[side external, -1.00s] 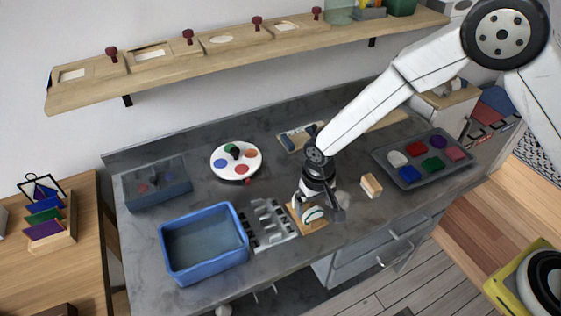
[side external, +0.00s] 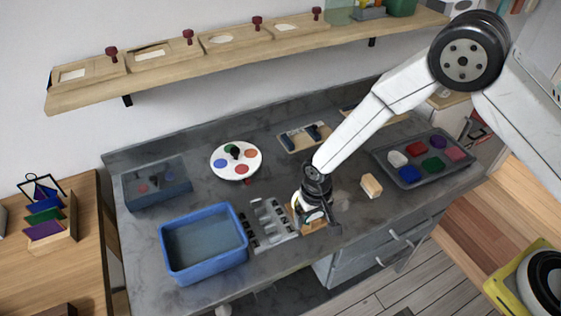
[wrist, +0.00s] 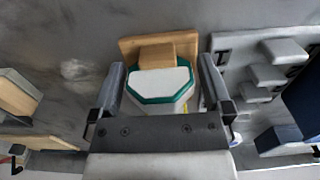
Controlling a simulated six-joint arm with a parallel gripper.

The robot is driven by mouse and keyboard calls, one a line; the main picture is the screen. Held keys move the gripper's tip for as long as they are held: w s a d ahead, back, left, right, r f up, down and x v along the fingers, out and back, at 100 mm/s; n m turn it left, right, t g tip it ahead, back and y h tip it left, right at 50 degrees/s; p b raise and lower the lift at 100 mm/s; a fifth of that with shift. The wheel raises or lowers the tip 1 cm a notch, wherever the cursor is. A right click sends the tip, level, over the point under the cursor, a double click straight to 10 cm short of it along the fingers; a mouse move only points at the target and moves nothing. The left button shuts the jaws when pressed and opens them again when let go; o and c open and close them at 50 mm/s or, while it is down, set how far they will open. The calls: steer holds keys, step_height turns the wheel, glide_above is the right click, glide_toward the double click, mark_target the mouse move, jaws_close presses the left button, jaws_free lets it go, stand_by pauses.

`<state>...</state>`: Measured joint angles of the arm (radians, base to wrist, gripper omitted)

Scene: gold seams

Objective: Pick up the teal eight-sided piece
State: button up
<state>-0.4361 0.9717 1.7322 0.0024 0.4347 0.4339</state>
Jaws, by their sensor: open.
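The teal eight-sided piece (wrist: 160,85) has a white top face and a teal rim. It sits at a light wooden holder (wrist: 130,46), with a wooden block touching or close behind its far edge. My gripper (wrist: 162,66) is open, with one finger on each side of the piece. In the wrist view the piece's near part is hidden by my gripper's body. In the side view my gripper (side external: 313,212) is low at the wooden holder (side external: 314,227), and the piece is mostly hidden; only a little white and teal shows.
A grey slotted rack (side external: 268,222) stands close to the left of the holder, with a blue bin (side external: 165,262) beyond it. A small wooden block (side external: 371,185) lies to the right, before a tray of coloured pieces (side external: 381,163). A round palette (side external: 215,151) is behind.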

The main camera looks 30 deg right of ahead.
stand_by(0.3)
steer(key=c, duration=1.1)
steer(key=shift+c, duration=0.3)
steer(key=shift+r, duration=0.2)
steer(key=shift+r, duration=0.4)
steer(key=s+d+r, duration=0.2)
steer(key=s+r, duration=0.4)
steer(key=s+d+r, duration=0.2)
steer(key=s+r, duration=0.4)
steer(key=s, duration=0.1)
steer(key=shift+d, duration=0.4)
steer(key=shift+s, duration=0.1)
